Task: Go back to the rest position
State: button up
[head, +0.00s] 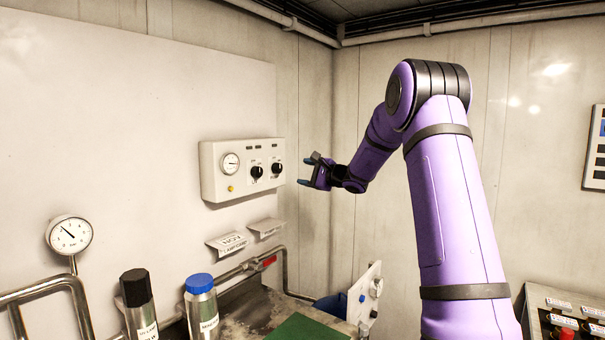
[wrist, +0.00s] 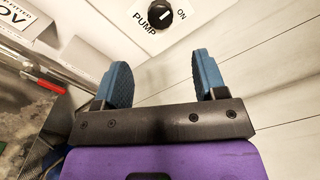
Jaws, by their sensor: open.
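My gripper (head: 307,171) is at the end of my purple arm, just right of the white control panel (head: 240,168) on the back wall. In the wrist view my gripper (wrist: 163,82) shows two blue fingers spread apart with nothing between them. Beyond the fingertips is the panel's black pump knob (wrist: 160,13), labelled PUMP and ON. The fingers look apart from the knob. In the head view the panel also carries a round gauge (head: 230,163) and two black knobs.
A pressure gauge (head: 70,235) on pipework stands at the left. A black-capped bottle (head: 138,305) and a blue-capped bottle (head: 201,305) stand in front. Paper labels (head: 228,243) hang below the panel. A button console (head: 565,315) is at the lower right. The wall right of the panel is bare.

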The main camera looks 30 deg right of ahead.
dwell(0.4)
jog(key=s+a+r+n+g+y, duration=0.15)
jog(key=s+a+n+g, duration=0.35)
jog(key=s+a, duration=0.55)
jog(key=s+a+r+n+g, duration=0.2)
jog(key=s+a+n+g, duration=0.35)
jog(key=a, duration=0.85)
jog(key=s+a+f+n+g+h, duration=0.1)
jog(key=s+a+n+h, duration=0.15)
jog(key=s, duration=0.75)
jog(key=s+a+f+n+h, duration=0.1)
jog(key=s+a+f+n, duration=0.15)
jog(key=s, duration=0.65)
jog(key=s+d+f+n+h, duration=0.1)
jog(key=s+f+n+h, duration=0.1)
jog(key=s, duration=0.4)
jog(key=s+d+f+n+h, duration=0.1)
jog(key=s+d+n+h, duration=0.1)
jog(key=s, duration=0.5)
jog(key=shift+d+f, duration=0.2)
jog(key=shift+f, duration=0.15)
jog(key=shift+s, duration=0.1)
